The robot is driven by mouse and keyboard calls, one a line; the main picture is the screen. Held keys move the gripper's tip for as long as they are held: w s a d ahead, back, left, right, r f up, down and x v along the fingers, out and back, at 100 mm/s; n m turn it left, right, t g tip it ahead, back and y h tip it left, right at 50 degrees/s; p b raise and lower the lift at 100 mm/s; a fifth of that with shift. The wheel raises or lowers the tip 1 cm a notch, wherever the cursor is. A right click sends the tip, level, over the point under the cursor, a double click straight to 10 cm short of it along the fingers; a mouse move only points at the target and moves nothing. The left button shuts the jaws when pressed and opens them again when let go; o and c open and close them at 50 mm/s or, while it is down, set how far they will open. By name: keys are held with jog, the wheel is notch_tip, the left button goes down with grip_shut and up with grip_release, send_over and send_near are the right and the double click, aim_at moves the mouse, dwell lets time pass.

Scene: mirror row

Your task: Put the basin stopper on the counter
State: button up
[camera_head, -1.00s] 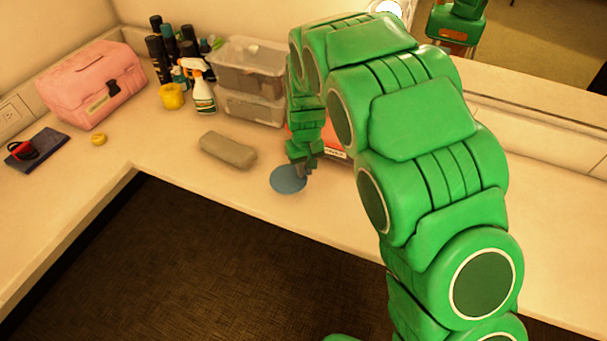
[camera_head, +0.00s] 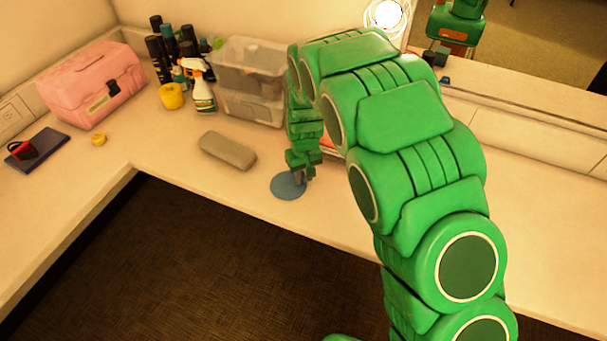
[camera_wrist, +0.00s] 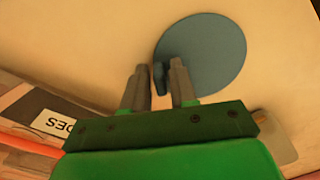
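The basin stopper is a flat blue-grey disc (camera_head: 284,187), lying on the counter (camera_head: 345,215) near its front edge. In the wrist view, the disc (camera_wrist: 215,55) is just beyond my fingertips, and a small blue grip on it stands between the fingers. My gripper (camera_wrist: 158,80) points down at the disc's near side. Its fingers are apart, with a visible gap beside the left finger; the right finger is close to or touching the blue grip. In the head view my gripper (camera_head: 301,177) is over the disc's right side.
A grey case (camera_head: 228,150) lies left of the stopper. Clear bins (camera_head: 250,80), a spray bottle (camera_head: 202,90), a yellow cup (camera_head: 171,96) and a pink box (camera_head: 92,85) stand behind. A labelled box (camera_wrist: 45,118) is close to my gripper.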

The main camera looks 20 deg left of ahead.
jog(key=shift+o, duration=1.1)
notch_tip(320, 180, up, 12)
jog(key=shift+d+r, duration=0.1)
jog(key=shift+d, duration=0.05)
jog(key=s+d+r+m, duration=0.2)
jog(key=s+d+r, duration=0.3)
jog(key=d, duration=0.7)
jog(key=s+d+r+m, duration=0.2)
jog(key=d+r, duration=0.6)
jog(key=d, duration=0.4)
jog(key=s+d+r+m, duration=0.1)
jog(key=s+d, duration=0.4)
jog(key=s, duration=0.3)
jog(key=s+d+r+m+g, duration=0.1)
jog(key=s+d+m, duration=0.1)
jog(key=s+d, duration=0.3)
jog(key=s+d+r+m, duration=0.1)
jog(key=s+d, duration=0.5)
jog(key=s, duration=0.6)
jog(key=shift+m+g, duration=0.4)
jog(key=shift+m, duration=0.1)
